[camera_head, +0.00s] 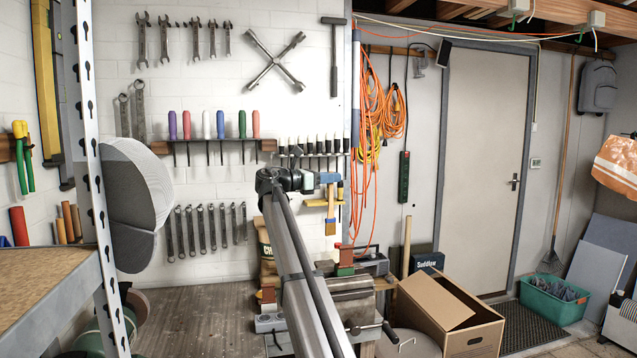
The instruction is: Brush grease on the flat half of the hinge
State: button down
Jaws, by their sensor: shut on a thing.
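My gripper (328,180) is high in the middle, in front of the back wall, at the end of my grey arm. The fingers are small and partly hidden by my wrist. Below and slightly right is a grey vise (352,298) on the bench edge, partly behind my arm. A small upright green and red piece (345,259) stands at the vise top, apart from and below the brush. I cannot make out the hinge or its flat half for certain. No grease is discernible.
The wooden bench top (205,318) is mostly clear left of my arm. A reddish-brown item (268,294) stands there by my arm. A perforated metal post (92,190) and a grey rounded object (135,195) stand left. An open cardboard box (450,312) is right of the vise.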

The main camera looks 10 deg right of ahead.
jog(key=shift+s+f+m+g, duration=1)
jog(key=shift+s+f+g, duration=0.75)
jog(key=shift+f, duration=2.5)
jog(key=shift+d, duration=3.5)
jog(key=shift+a, duration=3.35)
notch_tip(320, 180, up, 8)
